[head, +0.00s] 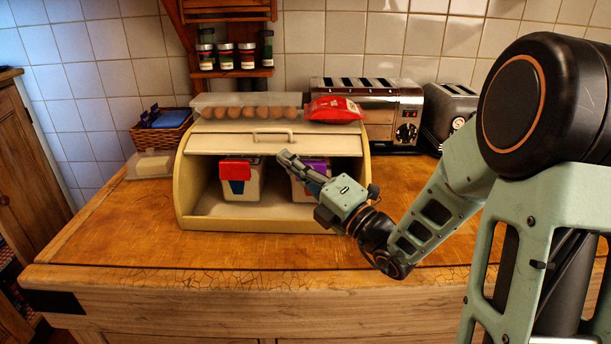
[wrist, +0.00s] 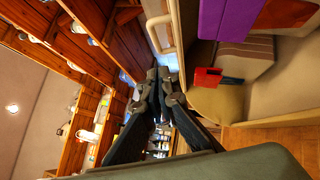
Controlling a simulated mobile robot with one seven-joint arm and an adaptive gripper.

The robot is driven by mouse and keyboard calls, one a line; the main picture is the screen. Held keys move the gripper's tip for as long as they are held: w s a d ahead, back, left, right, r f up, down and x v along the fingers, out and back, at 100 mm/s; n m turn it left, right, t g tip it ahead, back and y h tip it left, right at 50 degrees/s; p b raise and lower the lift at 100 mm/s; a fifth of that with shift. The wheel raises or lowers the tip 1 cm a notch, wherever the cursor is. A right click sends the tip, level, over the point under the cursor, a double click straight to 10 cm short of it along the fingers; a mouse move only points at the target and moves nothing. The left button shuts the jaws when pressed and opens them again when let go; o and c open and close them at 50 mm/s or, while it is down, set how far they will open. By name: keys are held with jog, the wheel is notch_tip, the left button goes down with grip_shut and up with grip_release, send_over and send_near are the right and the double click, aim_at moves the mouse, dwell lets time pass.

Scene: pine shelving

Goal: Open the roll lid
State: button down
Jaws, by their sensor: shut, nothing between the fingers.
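The cream bread bin (head: 184,205) stands on the wooden worktop. Its roll lid (head: 222,143) is raised partway, with the front open below it and the lid's handle (head: 275,132) near the top. The handle also shows in the wrist view (wrist: 161,36). My gripper (head: 283,156) is shut and empty, its tips just below the lid's lower edge and the handle. I cannot tell whether the tips touch the lid. In the wrist view the closed fingers (wrist: 158,76) point toward the handle side of the bin.
Inside the bin are a white container with a red and blue label (head: 240,186) and a purple-topped one (head: 313,166), partly hidden by my gripper. An egg box (head: 247,105) and a red packet (head: 334,109) lie on top. A toaster (head: 375,115) stands to the right.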

aim_at(284, 131)
jog(key=w, duration=0.1)
jog(key=w+a+r, duration=0.1)
jog(key=w, duration=0.1)
jog(key=w+r, duration=0.1)
jog(key=w, duration=0.1)
jog(key=shift+w+a, duration=0.15)
jog(key=shift+w, duration=0.05)
jog(key=shift+w+r+h+p, duration=0.3)
jog(key=shift+r+p, duration=0.15)
jog(key=shift+p, duration=0.5)
jog(key=p, duration=0.2)
jog(key=w+m+p, duration=0.1)
jog(key=p, duration=0.1)
jog(key=shift+w+r+g, duration=0.3)
jog(key=shift+r, duration=0.05)
jog(key=w+m+p, duration=0.1)
jog(key=p, duration=0.2)
jog(key=w+h+p, duration=0.1)
jog(key=p, duration=0.2)
jog(key=shift+w+d+r+m+g, duration=0.2)
jog(key=shift+w+r+m+g, duration=0.1)
jog(key=shift+r+m, duration=0.1)
jog(key=shift+w+f+h+p, duration=0.25)
jog(key=shift+w+h+p, duration=0.15)
jog(key=shift+p, duration=0.55)
jog(key=shift+s, duration=0.1)
